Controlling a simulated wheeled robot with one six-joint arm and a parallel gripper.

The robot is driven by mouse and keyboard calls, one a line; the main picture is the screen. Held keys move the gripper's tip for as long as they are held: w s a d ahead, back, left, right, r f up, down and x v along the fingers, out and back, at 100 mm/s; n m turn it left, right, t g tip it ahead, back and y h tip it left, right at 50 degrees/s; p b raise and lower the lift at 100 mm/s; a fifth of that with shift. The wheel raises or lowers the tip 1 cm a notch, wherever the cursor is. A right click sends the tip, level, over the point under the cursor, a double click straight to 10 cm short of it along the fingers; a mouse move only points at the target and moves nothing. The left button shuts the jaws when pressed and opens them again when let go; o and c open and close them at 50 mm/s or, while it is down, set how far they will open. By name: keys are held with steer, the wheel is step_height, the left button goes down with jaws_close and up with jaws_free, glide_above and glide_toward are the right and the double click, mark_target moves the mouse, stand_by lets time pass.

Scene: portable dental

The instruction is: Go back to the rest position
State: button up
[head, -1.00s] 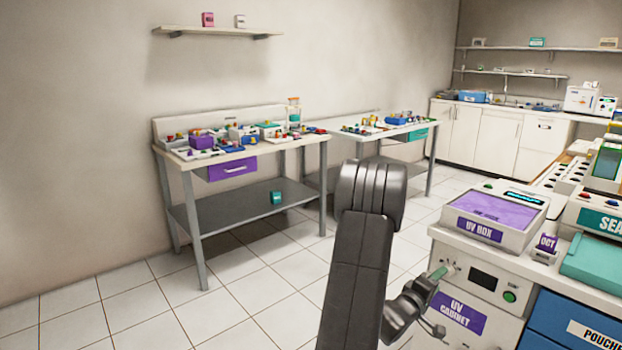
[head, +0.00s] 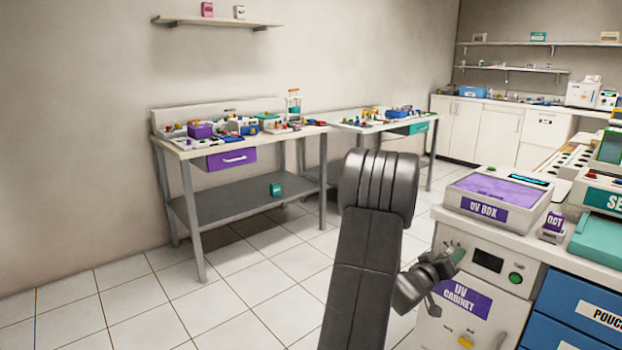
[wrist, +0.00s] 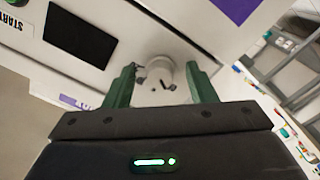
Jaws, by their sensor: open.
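My gripper (head: 456,254) is in front of the white UV cabinet (head: 453,329), near the upper left of its front. In the wrist view my gripper (wrist: 160,82) has its two green fingers apart. A round whitish knob (wrist: 160,70) on the cabinet front shows between the fingers, with a gap on both sides. I cannot tell how far the fingertips are from it. In the head view the wrist and fingers hide this part of the front. My dark arm rises in the middle of the head view, bends at the top and comes down to the right.
The UV box (head: 497,193) stands on the counter above the cabinet, with a dark display (head: 488,261) and a green button (head: 516,279) below. Blue drawers (head: 580,310) are at the right. A cluttered workbench (head: 240,148) stands at the left wall. The tiled floor between is clear.

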steer(key=m+b, duration=0.4)
steer(key=m, duration=0.1)
steer(key=s+a+m+b, duration=0.1)
steer(key=m+b, duration=0.1)
steer(key=shift+a+m+b, duration=0.1)
steer(key=shift+m+b, duration=0.2)
steer(key=shift+m, duration=0.1)
steer(key=shift+f, duration=0.15)
